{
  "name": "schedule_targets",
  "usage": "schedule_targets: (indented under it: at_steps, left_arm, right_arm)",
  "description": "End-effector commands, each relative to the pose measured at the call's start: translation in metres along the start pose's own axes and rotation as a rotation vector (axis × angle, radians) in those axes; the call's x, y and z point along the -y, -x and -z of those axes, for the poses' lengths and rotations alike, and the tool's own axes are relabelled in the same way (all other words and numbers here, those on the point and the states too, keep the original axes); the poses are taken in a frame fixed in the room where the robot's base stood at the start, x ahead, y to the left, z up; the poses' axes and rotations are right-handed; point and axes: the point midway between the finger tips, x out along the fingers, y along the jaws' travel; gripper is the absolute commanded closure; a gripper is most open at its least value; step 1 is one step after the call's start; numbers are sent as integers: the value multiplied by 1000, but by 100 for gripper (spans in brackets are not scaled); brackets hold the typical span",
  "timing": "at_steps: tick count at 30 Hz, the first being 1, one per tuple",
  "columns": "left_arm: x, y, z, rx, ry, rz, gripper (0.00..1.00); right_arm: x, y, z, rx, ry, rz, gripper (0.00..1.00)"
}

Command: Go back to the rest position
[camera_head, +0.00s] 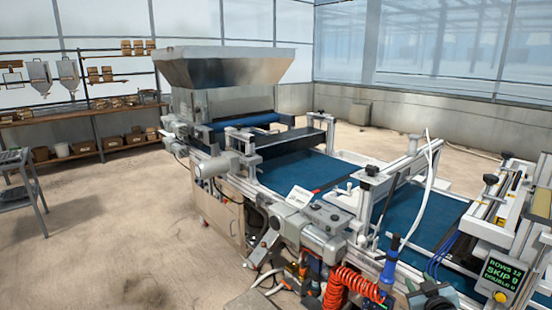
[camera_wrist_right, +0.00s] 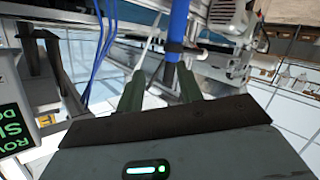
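My right gripper (camera_head: 428,290) is at the bottom of the head view, small and partly cut off, just right of a blue-handled tool (camera_head: 390,264) at the machine's near side. In the right wrist view, the two green-grey fingers of my right gripper (camera_wrist_right: 160,84) stand apart. A blue rod with a dark collar (camera_wrist_right: 176,35) shows beyond and between them; I see no grip on it. My left gripper is not in view.
The seeding machine with its metal hopper (camera_head: 222,70) and blue belt (camera_head: 298,170) fills the middle and right. A red coiled hose (camera_head: 352,284) and a display panel (camera_head: 502,274) are near my right gripper. Shelves (camera_head: 80,133) stand at the back left.

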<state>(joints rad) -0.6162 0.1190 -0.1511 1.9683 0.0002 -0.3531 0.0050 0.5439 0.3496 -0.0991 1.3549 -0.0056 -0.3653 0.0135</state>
Motion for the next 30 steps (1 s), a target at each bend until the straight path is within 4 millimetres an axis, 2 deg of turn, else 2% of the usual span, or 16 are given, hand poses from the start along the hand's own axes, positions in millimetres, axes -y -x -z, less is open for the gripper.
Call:
schedule_targets:
  at_steps: [1, 7, 11, 17, 21, 27, 30]
  left_arm:
    - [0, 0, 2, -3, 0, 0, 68]
    - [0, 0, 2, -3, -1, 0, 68]
    - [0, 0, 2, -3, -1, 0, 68]
    - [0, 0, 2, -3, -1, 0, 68]
    - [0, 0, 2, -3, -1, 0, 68]
    - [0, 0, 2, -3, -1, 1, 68]
    - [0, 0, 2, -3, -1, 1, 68]
  right_arm:
    - [17, 10, -18, 15, 0, 25, 64]
    - [60, 45, -66, 65, -10, 88, 64]
    - [94, 80, -104, 112, -24, 139, 64]
    - [153, 164, -169, 211, -67, 232, 64]
    - [187, 233, -204, 287, -109, 288, 64]
    - [220, 331, -235, 393, -176, 347, 64]
    - [229, 368, -241, 435, -203, 364, 64]
